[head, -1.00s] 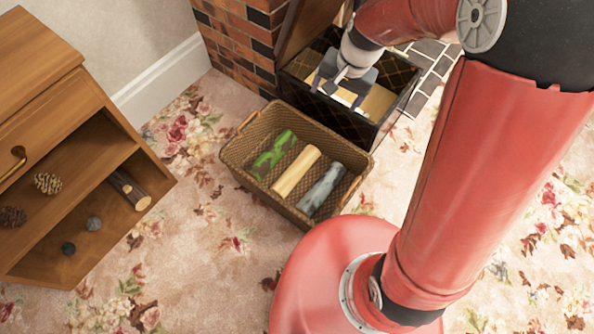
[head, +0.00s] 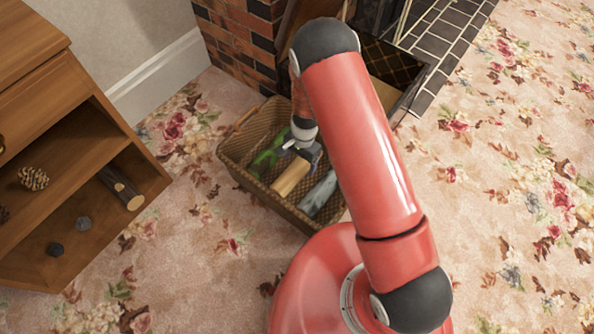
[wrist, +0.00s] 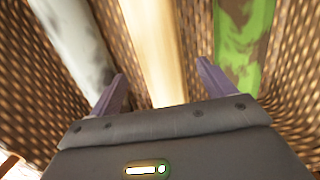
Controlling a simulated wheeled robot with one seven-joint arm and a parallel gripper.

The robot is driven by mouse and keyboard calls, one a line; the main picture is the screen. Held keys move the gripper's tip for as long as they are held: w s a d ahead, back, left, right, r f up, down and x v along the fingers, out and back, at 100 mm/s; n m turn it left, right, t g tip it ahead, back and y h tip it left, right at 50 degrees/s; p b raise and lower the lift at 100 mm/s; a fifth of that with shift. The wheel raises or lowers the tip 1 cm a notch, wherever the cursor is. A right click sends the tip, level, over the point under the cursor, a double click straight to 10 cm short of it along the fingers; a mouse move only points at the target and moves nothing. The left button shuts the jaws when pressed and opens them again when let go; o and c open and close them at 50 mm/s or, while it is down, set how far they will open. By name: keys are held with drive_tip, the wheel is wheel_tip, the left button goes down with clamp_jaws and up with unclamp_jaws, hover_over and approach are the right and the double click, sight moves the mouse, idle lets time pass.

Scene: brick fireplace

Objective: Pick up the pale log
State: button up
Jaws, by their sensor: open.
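The pale log (head: 290,178) is a smooth, light-wood cylinder lying in the wicker basket (head: 262,199), between a green mossy log and a grey log. In the wrist view the pale log (wrist: 152,45) runs up the middle of the picture. My gripper (wrist: 159,80) is open, with one finger on each side of the log's line. In the head view my gripper (head: 308,155) is over the log's far end and hides that part. The fingers hold nothing. I cannot tell how far they are above the log.
The green log (head: 268,160) and the grey log (head: 318,194) lie close on either side. A dark box (head: 418,93) stands behind the basket by the brick fireplace. A wooden shelf unit (head: 148,177) at left holds a dark log (head: 121,187) and a pine cone (head: 33,178).

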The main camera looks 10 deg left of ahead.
sight(297, 166)
drive_tip(key=f, duration=0.3)
drive_tip(key=f+b, duration=0.1)
drive_tip(key=f, duration=0.1)
drive_tip(key=shift+s+a+f, duration=0.1)
drive_tip(key=shift+s+a, duration=0.3)
drive_tip(key=shift+c, duration=0.3)
drive_tip(key=c, duration=1.2)
drive_tip(key=shift+c, duration=0.3)
drive_tip(key=shift+r, duration=0.2)
